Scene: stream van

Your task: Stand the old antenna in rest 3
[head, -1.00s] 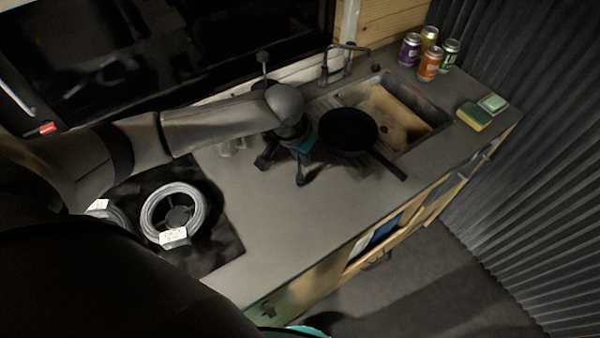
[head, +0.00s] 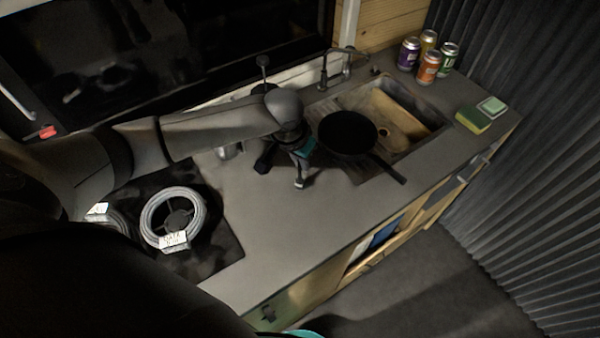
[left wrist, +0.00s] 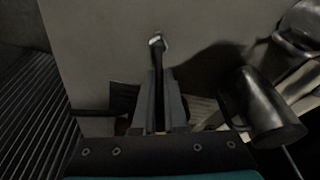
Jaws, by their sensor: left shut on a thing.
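My left gripper (head: 297,168) hangs over the grey counter, left of the black pan. In the left wrist view its fingers (left wrist: 159,105) are shut on a slim dark rod with a silvery end (left wrist: 157,42), which I take to be the old antenna. The rod points away from the fingers; its pale tip (head: 299,184) also shows in the head view. I cannot tell whether that tip touches the counter. The rod's other end is hidden by the gripper. No rest marked 3 can be made out. My right gripper is not in view.
Several cans (head: 428,68) and a sponge (head: 472,120) stand at the right. A cable coil (head: 172,218) lies on the dark mat. The front counter is clear.

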